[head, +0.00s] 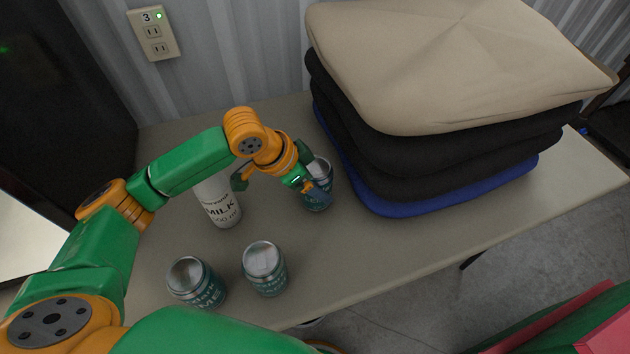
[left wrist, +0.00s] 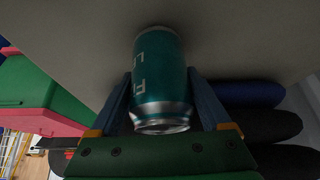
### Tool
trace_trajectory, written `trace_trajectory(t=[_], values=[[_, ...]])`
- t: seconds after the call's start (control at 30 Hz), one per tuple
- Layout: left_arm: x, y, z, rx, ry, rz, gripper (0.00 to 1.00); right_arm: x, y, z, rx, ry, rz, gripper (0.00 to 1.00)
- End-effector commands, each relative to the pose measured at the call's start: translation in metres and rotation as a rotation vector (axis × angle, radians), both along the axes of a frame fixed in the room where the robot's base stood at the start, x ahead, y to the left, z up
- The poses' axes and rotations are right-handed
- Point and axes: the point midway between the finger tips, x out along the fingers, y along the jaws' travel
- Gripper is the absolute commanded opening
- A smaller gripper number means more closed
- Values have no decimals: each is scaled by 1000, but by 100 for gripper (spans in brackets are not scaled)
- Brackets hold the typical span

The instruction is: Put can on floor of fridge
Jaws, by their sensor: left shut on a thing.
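A teal can (head: 318,192) with a silver top stands upright on the table beside the stacked cushions. My left gripper (head: 304,172) is shut on it. In the left wrist view the can (left wrist: 160,82) sits between the two fingers of the left gripper (left wrist: 160,75), one on each side. Two similar cans, one at the front left (head: 197,284) and one to its right (head: 265,268), stand nearer the table's front edge. A tall black surface (head: 60,110) fills the left side; I cannot tell if it is the fridge. My right gripper is out of view.
The grey table (head: 390,252) is clear in front of the cushions. A white milk bottle (head: 219,202) stands left of the held can, close to my arm. The beige cushion (head: 450,60) tops a stack of black and blue ones. A wall outlet (head: 153,33) is behind.

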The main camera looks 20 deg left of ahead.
Motion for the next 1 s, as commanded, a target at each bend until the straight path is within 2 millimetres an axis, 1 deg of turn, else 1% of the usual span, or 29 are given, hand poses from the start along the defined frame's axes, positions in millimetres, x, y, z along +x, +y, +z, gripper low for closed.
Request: trace_trajectory(t=[0.3,0.33,0.4,0.6,0.67,0.77,0.9,1.0], values=[[0,0,-2,-1,-1,0,0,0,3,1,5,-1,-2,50],[0,0,-3,-1,0,-1,84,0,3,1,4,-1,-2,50],[0,-1,-2,-1,-1,0,100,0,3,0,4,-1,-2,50],[0,-1,-2,-1,-1,0,100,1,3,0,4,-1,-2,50],[0,0,1,-2,-3,0,100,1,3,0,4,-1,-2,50],[-5,7,19,-2,-4,2,100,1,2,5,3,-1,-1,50],[-19,22,56,0,-6,2,100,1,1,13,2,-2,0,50],[-28,32,79,-1,-5,3,100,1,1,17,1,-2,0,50]])
